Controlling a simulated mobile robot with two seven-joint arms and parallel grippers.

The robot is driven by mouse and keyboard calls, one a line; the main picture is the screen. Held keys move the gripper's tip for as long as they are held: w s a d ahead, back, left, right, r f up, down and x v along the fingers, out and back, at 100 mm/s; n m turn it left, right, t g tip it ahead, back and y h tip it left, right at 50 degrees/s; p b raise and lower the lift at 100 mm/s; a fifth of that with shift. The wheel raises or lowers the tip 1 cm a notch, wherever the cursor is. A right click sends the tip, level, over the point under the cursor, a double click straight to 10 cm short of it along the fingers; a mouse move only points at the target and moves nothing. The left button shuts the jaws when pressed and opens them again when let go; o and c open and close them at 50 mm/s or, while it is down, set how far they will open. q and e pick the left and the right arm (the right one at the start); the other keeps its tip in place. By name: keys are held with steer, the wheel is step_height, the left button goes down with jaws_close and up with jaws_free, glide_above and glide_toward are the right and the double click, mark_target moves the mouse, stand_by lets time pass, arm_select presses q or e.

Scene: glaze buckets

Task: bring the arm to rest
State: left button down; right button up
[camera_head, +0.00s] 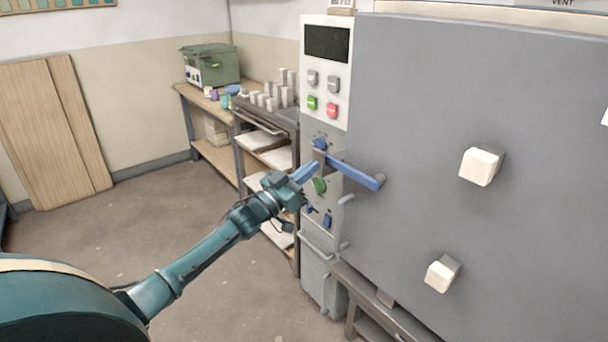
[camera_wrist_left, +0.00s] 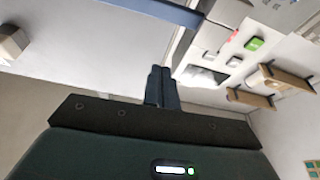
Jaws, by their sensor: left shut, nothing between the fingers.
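My left arm reaches in from the lower left in the head view. Its gripper (camera_head: 306,172) is in front of the grey control column (camera_head: 323,250), just left of and below the blue lever handle (camera_head: 355,173). In the left wrist view the gripper's two fingers (camera_wrist_left: 162,88) lie together with nothing between them. The blue handle (camera_wrist_left: 160,10) crosses the top of that view, beyond the fingertips and apart from them. My right gripper is in neither view.
The large grey kiln door (camera_head: 420,120) with two pale blocks fills the right. The control panel (camera_head: 326,80) has several coloured buttons. A rack (camera_head: 262,130) and a bench with a green machine (camera_head: 210,65) stand behind. Floor (camera_head: 120,240) at left is clear; wooden boards (camera_head: 55,130) lean on the wall.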

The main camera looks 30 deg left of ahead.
arm_select(q)
steer(key=shift+s+a+f, duration=0.2)
steer(key=shift+s+a, duration=0.05)
steer(key=shift+s, duration=0.4)
steer(key=s+d+f+g+y, duration=0.1)
steer(key=s+d+f+g, duration=0.1)
steer(key=s+d+f, duration=0.5)
steer(key=s+d+f+g+y, duration=0.1)
steer(key=s+d+f+g, duration=0.2)
steer(key=f, duration=0.6)
steer(key=s+d+f+g, duration=0.1)
steer(key=s+d+f, duration=0.2)
steer(key=s, duration=0.4)
steer(key=s+d+f+g+y, duration=0.1)
steer(key=s+d+f+g, duration=0.1)
steer(key=s+d, duration=0.3)
steer(key=s+d+f+g, duration=0.2)
steer(key=s+d+f, duration=0.2)
steer(key=s, duration=0.4)
steer(key=shift+s+y+p, duration=0.3)
steer(key=shift+s+p, duration=0.1)
steer(key=shift+p, duration=0.05)
